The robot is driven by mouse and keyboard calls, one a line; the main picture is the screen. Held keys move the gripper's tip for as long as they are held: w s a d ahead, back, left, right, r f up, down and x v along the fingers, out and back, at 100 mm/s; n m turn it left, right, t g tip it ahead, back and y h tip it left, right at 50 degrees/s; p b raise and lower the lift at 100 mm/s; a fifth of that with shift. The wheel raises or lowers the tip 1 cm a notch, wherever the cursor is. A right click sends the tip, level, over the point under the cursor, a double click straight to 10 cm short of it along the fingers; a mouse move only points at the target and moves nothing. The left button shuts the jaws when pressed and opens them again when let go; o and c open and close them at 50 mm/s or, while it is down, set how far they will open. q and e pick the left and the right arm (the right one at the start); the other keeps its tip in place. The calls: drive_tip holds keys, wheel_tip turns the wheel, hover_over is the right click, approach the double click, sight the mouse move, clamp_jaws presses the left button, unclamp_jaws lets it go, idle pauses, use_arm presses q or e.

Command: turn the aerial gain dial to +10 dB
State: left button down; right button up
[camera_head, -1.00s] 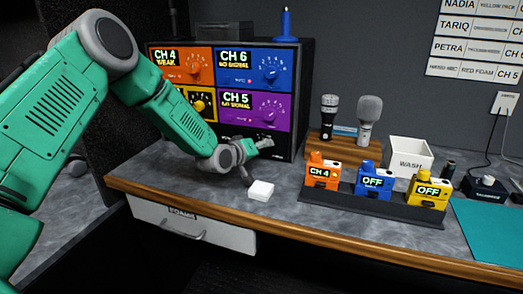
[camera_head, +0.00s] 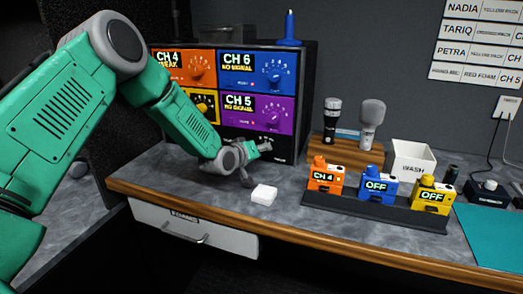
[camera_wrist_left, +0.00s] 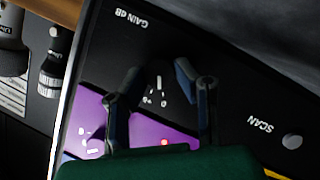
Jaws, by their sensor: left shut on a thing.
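The scale numbers are too small to read. My left gripper (camera_wrist_left: 158,88) has a finger on each side of the dial and is shut on it. In the head view my left gripper (camera_head: 265,146) is at the rack's lower front, and it hides the dial. My right gripper is not in view.
The rack (camera_head: 306,85) has orange, blue, yellow and purple channel panels above the black one. A small white block (camera_head: 264,195) lies on the counter below my gripper. Belt packs in a dark tray (camera_head: 375,213) stand to the right. A "SCAN" button (camera_wrist_left: 292,141) shares the black panel.

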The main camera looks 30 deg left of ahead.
use_arm(q)
drive_tip(key=shift+s+d+f+m+g+y+p, duration=0.25)
drive_tip(key=shift+m+y+p, duration=0.25)
drive_tip(key=shift+m+p, duration=0.3)
drive_tip(key=shift+f+m+g+y+p, duration=0.1)
drive_tip(key=shift+m+g+y+p, duration=0.35)
drive_tip(key=shift+m, duration=0.55)
drive_tip(key=shift+m+y, duration=0.65)
drive_tip(key=shift+m, duration=0.15)
drive_tip(key=shift+d+f+m+y, duration=0.1)
drive_tip(key=shift+f+m+y, duration=0.05)
drive_tip(key=shift+m+y, duration=0.7)
drive_tip(key=shift+m, duration=0.25)
drive_tip(key=c, duration=1.3)
unclamp_jaws()
drive_tip(key=shift+o, duration=0.2)
drive_tip(key=shift+w+r, duration=0.15)
drive_tip(key=shift+r, duration=0.05)
